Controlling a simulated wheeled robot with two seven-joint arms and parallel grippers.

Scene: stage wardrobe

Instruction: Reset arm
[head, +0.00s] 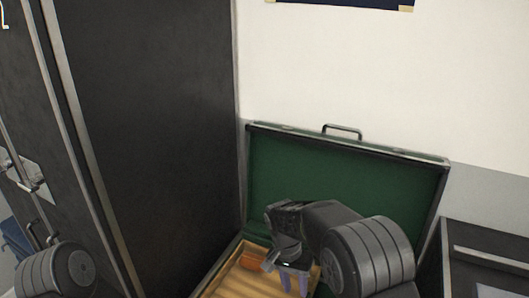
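My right arm comes in from the lower right. Its gripper (294,281) hangs over the open case, with two pale grey-purple fingers pointing down and a gap between them. Nothing shows between the fingers. Only a rounded dark link of my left arm (58,270) shows at the lower left corner; its gripper is out of view.
An open case with a green-lined lid (300,170) stands against the white wall. Inside is a light wooden tray (232,283) with an orange item (251,262). A tall dark cabinet (150,130) stands left; a dark case (485,250) is at right.

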